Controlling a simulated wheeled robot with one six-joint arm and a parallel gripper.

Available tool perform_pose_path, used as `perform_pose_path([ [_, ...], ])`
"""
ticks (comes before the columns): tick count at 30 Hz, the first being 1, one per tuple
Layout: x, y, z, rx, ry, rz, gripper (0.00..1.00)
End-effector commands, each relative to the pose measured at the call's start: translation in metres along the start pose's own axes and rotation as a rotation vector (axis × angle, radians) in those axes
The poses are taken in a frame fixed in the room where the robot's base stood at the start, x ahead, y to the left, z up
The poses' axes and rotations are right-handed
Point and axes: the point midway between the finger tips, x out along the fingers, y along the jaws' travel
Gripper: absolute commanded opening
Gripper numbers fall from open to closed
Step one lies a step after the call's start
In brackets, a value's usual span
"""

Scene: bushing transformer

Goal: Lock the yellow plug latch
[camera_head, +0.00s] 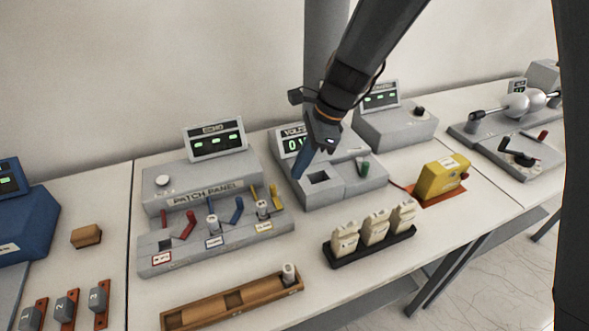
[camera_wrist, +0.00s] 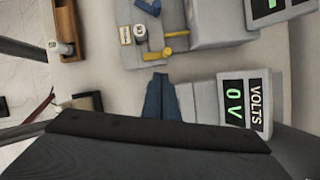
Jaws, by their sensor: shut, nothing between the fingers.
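The patch panel (camera_head: 215,235) stands left of centre in the head view. At its right end are two yellow latch parts, a right lever (camera_head: 274,195) and a left piece (camera_head: 255,197), beside a pale plug (camera_head: 263,210) standing upright. In the wrist view the yellow parts show as one piece (camera_wrist: 177,35) and another piece (camera_wrist: 156,56) at the top centre. My gripper (camera_head: 298,174) is shut and empty, with blue fingers pointing down, right of the yellow latch and apart from it. The fingertips also show in the wrist view (camera_wrist: 160,80), below the yellow parts.
Blue (camera_head: 237,211) and red (camera_head: 188,226) levers stand left of the yellow ones. The volts unit (camera_head: 325,185), reading 0 V, is close to my fingers. A wooden tray (camera_head: 205,308) with one plug and a black bottle rack (camera_head: 372,249) lie in front.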

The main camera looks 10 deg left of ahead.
Motion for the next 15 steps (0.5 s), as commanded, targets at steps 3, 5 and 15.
perform_pose_path([
  [3,-0.018,0.001,0.002,0.000,0.001,-0.001,0.00],
  [5,-0.026,0.001,0.002,0.000,0.001,0.000,0.00],
  [15,-0.045,0.000,0.001,-0.001,0.000,0.001,0.00],
])
